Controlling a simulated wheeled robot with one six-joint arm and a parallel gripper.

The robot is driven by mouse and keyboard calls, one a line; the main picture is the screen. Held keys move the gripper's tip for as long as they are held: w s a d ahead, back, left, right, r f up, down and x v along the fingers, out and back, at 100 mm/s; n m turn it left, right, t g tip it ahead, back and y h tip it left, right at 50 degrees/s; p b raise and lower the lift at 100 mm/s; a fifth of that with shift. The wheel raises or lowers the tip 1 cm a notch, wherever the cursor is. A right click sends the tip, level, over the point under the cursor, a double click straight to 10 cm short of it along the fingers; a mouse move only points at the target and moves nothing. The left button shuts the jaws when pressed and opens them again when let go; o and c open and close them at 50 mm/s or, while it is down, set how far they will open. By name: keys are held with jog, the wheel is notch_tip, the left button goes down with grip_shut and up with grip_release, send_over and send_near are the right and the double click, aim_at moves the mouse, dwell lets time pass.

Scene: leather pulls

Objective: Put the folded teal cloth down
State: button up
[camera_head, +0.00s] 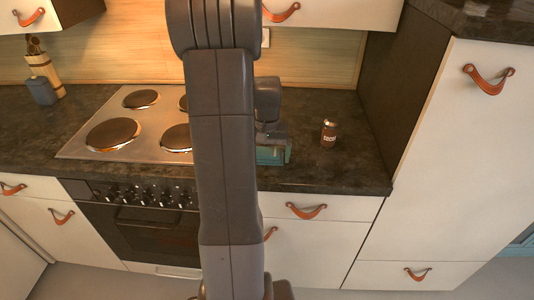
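The folded teal cloth (271,155) shows low over the dark counter, just right of the stove. My arm hides its left part. My gripper (270,142) is directly above the cloth and seems to meet its top. Its fingers are too small and too covered to tell whether they are shut on the cloth. I cannot tell whether the cloth touches the counter.
A small brown can (328,134) stands on the counter (350,165) to the right of the cloth. The stove (127,135) with round hotplates lies left. A tall cabinet (450,150) bounds the counter at right. Counter around the can is clear.

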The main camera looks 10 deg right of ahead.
aim_at(267, 155)
jog(key=shift+r, duration=0.15)
notch_tip(267, 155, up, 12)
dwell(0.6)
jog(key=shift+f, duration=4.3)
